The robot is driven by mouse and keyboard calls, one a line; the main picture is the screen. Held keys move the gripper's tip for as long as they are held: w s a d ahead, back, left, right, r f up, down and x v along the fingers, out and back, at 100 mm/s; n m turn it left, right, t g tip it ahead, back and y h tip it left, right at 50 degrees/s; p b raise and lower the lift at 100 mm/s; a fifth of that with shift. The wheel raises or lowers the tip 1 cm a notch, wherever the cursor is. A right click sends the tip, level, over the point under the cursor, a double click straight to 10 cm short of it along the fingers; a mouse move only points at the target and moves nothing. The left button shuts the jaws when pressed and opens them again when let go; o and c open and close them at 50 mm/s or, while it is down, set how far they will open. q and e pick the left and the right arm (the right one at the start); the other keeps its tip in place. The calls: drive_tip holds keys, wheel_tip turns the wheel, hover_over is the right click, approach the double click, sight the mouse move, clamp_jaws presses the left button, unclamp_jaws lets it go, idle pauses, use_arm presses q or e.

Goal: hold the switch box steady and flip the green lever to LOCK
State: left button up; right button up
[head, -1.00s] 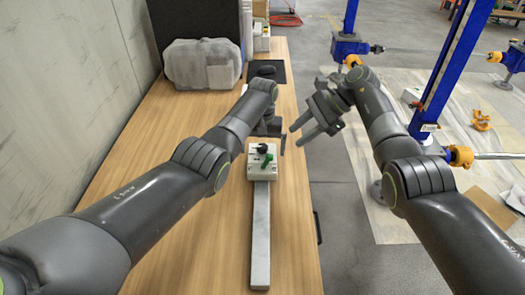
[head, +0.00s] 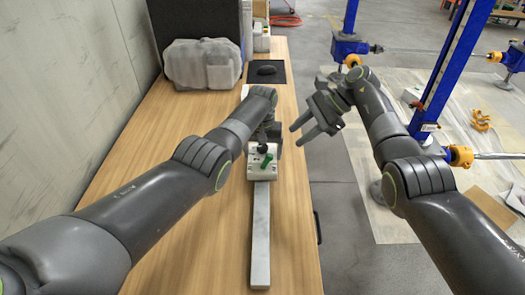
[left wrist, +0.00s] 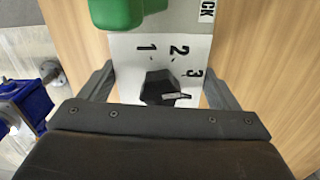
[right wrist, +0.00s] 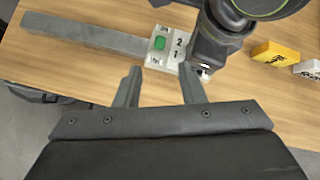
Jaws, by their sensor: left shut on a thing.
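The switch box (head: 260,174) is a pale box on the wooden bench, at the end of a grey bar. My left gripper (left wrist: 160,78) is shut on it, one finger along each side. In the left wrist view its black knob (left wrist: 160,88) sits beside the numbers 1, 2 and 3. The green lever (left wrist: 116,12) is partly cut off at the top, on the side away from a label ending in "CK". The lever also shows in the head view (head: 266,161). My right gripper (right wrist: 159,78) is open and empty, to the right of the box and apart from it.
The grey bar (head: 261,235) runs toward me along the bench (head: 200,245). A grey covered bulk (head: 202,65) and a dark mat (head: 280,72) are at the far end. A yellow box (right wrist: 275,53) lies beyond my left arm. Blue jacks (head: 345,46) stand right.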

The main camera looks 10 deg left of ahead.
use_arm(q)
drive_tip(key=c, duration=0.4)
use_arm(e)
drive_tip(key=shift+c, duration=0.5)
drive_tip(key=shift+d+f+m, duration=0.15)
drive_tip(key=shift+d+m, duration=0.15)
drive_tip(key=shift+d, duration=0.2)
drive_tip(key=c, duration=0.5)
drive_tip(key=shift+d+f+m+t+h, duration=0.15)
drive_tip(key=shift+d+f+m+t, duration=0.1)
drive_tip(key=shift+d+m, duration=0.45)
drive_tip(key=shift+d+f+m+t+h, duration=0.1)
drive_tip(key=shift+d+m+t+h, duration=0.1)
drive_tip(key=shift+d+m, duration=0.5)
drive_tip(key=shift+d+f+m+t+h, duration=0.15)
drive_tip(key=shift+d+f+m+t, duration=0.2)
drive_tip(key=shift+d, duration=0.6)
clamp_jaws()
drive_tip(key=shift+r, duration=0.15)
